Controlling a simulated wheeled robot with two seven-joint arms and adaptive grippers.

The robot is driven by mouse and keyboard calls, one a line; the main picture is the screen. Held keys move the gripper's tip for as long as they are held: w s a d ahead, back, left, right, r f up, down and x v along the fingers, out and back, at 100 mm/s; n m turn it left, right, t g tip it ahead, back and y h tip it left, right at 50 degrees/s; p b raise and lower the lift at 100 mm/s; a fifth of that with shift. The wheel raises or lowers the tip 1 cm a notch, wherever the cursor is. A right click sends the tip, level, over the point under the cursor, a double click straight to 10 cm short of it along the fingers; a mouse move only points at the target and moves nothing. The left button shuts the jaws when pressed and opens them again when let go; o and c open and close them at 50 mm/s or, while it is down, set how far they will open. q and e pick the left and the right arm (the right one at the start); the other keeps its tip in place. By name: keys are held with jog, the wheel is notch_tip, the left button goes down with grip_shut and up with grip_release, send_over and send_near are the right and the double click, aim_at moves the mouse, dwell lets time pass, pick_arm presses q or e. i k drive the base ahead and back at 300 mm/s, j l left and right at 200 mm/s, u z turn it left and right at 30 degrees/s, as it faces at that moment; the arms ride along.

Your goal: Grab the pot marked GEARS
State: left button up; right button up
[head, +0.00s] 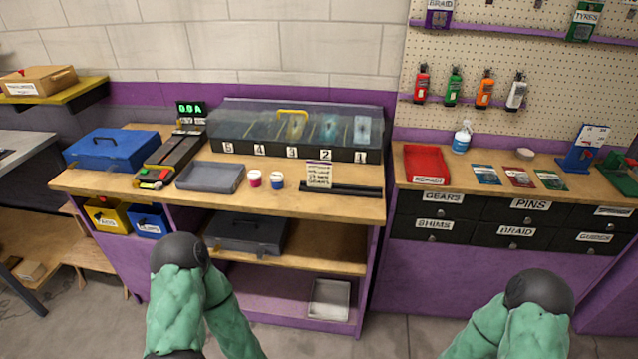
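The only GEARS lettering I can read is on a black drawer front (437,198) in the right bench. Two small pots stand on the left bench: one with a red-pink band (254,179) and one with a blue band (277,181), both with light lids. I cannot read any marking on either pot. My two green-sleeved arms with dark round joints show at the bottom, in front of the benches. Neither gripper is in view.
A grey tray (210,177) lies left of the pots; a note card (318,175) and black bars (340,189) lie right. A clear-lidded case (295,130) stands behind. A blue toolbox (110,149) is at left, a red tray (427,163) on the right bench.

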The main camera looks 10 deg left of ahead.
aim_at(254, 177)
jog(key=i+j+u, duration=0.25)
jog(key=i, duration=0.25)
jog(key=i+j+u, duration=0.25)
jog(key=i, duration=0.25)
